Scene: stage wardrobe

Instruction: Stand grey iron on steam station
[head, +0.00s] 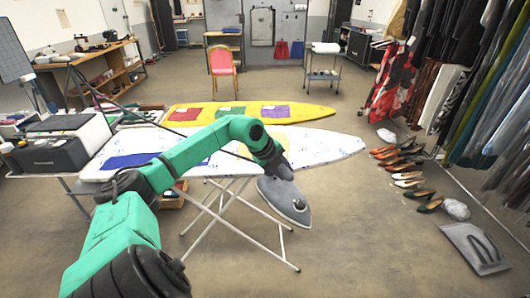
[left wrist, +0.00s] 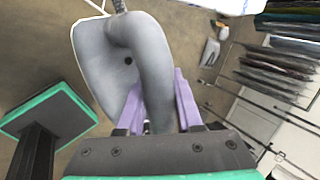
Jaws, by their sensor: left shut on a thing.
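The grey iron (head: 284,203) hangs in the air in front of the white ironing board (head: 330,146), near its right part, over the floor. My left gripper (head: 279,169) is shut on it. In the left wrist view the iron's thick curved handle (left wrist: 152,65) sits between the two purple fingers of the gripper (left wrist: 158,98). The flat body of the iron shows left of the handle. I cannot tell the steam station for certain; a dark grey and black box (head: 45,155) stands on a table at the left. My right gripper is not in view.
A yellow ironing board (head: 310,112) with coloured cloths stands behind the white one. Crossed metal legs (head: 235,215) stand under the white board. Several shoes (head: 407,175) and a clothes rack line the right side. The floor between is clear.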

